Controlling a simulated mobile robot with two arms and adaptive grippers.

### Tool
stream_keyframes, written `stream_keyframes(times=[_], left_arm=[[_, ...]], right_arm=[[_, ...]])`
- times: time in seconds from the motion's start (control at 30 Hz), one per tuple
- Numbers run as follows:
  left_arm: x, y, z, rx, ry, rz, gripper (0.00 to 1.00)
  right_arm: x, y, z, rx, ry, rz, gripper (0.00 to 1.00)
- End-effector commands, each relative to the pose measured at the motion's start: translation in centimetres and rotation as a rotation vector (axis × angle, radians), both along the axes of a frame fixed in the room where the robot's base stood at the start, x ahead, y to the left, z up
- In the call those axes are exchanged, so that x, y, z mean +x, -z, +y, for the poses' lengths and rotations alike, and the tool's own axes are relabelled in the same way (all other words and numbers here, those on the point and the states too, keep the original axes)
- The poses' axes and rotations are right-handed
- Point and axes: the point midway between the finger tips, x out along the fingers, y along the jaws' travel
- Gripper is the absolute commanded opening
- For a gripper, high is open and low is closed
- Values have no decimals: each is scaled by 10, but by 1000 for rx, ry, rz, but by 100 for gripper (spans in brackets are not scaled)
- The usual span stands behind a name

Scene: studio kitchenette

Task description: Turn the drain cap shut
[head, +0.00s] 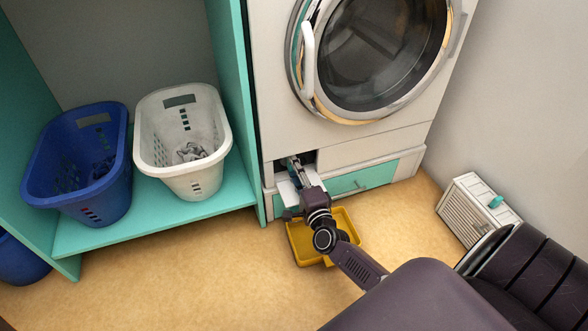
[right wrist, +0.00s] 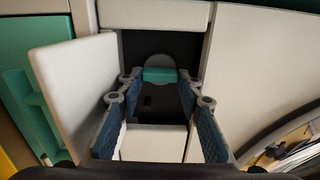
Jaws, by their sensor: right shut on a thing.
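The drain cap (right wrist: 158,61) is a round grey disc with a teal grip bar (right wrist: 160,75), set in the dark opening low on the washing machine (head: 283,80). The bar lies level across the right wrist view. My right gripper (head: 294,163) reaches into the opening, its blue-padded fingers on either side of the bar and shut on it. A white flap (right wrist: 75,90) stands open beside the opening; it also shows in the head view (head: 287,193). In the head view the cap is mostly hidden by the gripper. My left gripper is not in view.
A yellow tray (head: 297,243) lies on the floor below the opening, partly under my right arm. A blue basket (head: 50,165) and a white basket (head: 147,145) stand on the teal shelf at left. A white slatted box (head: 468,215) stands by the right wall.

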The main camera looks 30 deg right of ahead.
Motion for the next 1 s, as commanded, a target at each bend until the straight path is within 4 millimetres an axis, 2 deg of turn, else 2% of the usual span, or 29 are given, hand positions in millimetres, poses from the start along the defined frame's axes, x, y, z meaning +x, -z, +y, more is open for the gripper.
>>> stream_keyframes(times=[0.03,0.07,0.2,0.57,1.0], left_arm=[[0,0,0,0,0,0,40],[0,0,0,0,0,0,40],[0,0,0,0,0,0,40],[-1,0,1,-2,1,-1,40],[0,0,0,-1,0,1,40]], right_arm=[[-1,2,0,5,1,2,9],[-1,2,0,5,1,2,36],[-1,2,0,3,0,2,51],[-7,4,2,3,-1,7,51],[-67,3,17,4,-1,6,51]])
